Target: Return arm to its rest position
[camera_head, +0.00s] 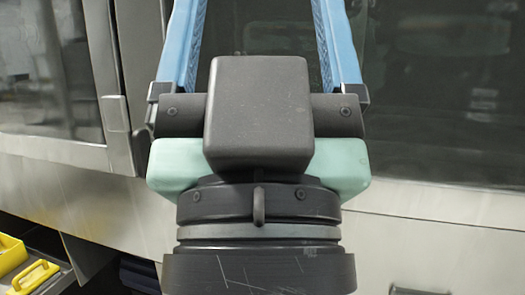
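My gripper (260,25) fills the middle of the head view, close to the camera. Its two blue fingers stand wide apart and run up out of the top of the picture, so the tips are hidden. Nothing shows between the visible parts of the fingers. The dark wrist, pale green body and black block of my arm show below them. The rest of my arm is out of view.
Behind my gripper is a metal machine front (440,235) with dark glass panels (440,90) and a framed door (45,75) at the left. At the lower left, a yellow item (35,276) lies in a dark open compartment.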

